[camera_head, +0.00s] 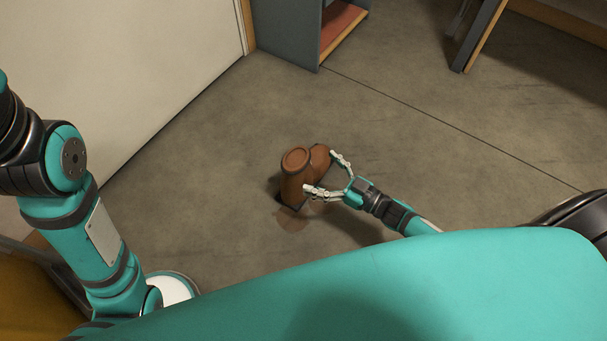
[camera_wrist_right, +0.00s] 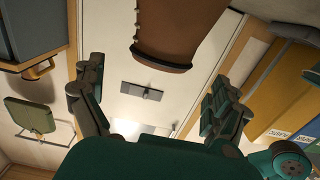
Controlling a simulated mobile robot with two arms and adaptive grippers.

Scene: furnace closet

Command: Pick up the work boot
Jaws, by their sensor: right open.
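The brown work boot (camera_head: 294,178) is on the concrete floor in the middle of the head view. A round end faces up, and a second rounded brown part shows beside it on the right. My right gripper (camera_head: 322,173) comes in from the right, open, with one finger at the boot's far right and the other at its near side. Contact cannot be told. In the right wrist view the boot (camera_wrist_right: 178,32) shows at the top, between and beyond the spread fingers of the right gripper (camera_wrist_right: 157,88). My left arm is at the left; its gripper is out of view.
A white door or panel (camera_head: 120,70) stands at the left. A grey cabinet (camera_head: 288,32) with an orange-red shelf (camera_head: 340,28) is at the back. A dark leg with a wooden edge (camera_head: 478,38) stands at the back right. The floor (camera_head: 430,150) around the boot is largely clear.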

